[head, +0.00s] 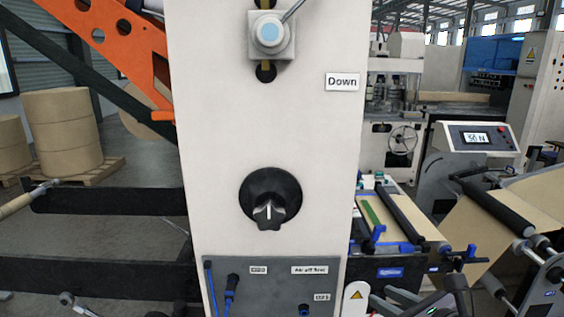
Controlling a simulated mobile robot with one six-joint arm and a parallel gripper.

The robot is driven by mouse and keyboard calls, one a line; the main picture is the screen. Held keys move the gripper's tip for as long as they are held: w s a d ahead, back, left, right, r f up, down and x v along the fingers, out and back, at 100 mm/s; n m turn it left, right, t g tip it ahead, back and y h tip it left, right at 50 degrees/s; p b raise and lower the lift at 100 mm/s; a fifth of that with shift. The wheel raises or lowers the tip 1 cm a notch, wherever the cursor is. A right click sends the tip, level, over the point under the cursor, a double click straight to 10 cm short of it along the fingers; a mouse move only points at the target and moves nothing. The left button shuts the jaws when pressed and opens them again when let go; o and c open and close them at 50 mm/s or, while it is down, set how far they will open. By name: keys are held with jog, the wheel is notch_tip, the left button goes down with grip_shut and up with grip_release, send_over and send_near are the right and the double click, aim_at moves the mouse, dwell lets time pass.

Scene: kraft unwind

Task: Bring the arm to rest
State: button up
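My gripper is not in view, and I cannot make out my arm for certain. A pale machine column (225,130) stands upright in the middle of the head view. It carries a black rotary knob (269,199) with its pointer near vertical. Above it, a lever switch (270,35) sits in a slot, its grey rod pointing up and right. A white label (342,82) beside it reads "Down". A grey panel (270,285) at the column's foot has a blue hose plug and small labels.
Dark horizontal bars (100,200) and an orange arm (125,35) extend left of the column. Brown paper rolls (60,130) stand on a pallet behind. At right are a roller machine with a brown web (490,215) and a display (475,138) reading about 50 N.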

jog(key=s+a+f+n+g+y+b, duration=0.1)
jog(key=s+a+f+n+g+b, duration=0.15)
jog(key=s+a+n, duration=0.45)
jog(key=s+a+f+n+g+y+b, duration=0.1)
jog(key=s+a+f+n+g+b, duration=0.2)
jog(key=a+n, duration=0.4)
jog(key=s+d+f+n+h+b, duration=0.1)
jog(key=s+d+n+h, duration=0.3)
jog(key=s+n, duration=0.4)
jog(key=n, duration=0.4)
jog(key=shift+s+g, duration=0.15)
jog(key=shift+g, duration=0.2)
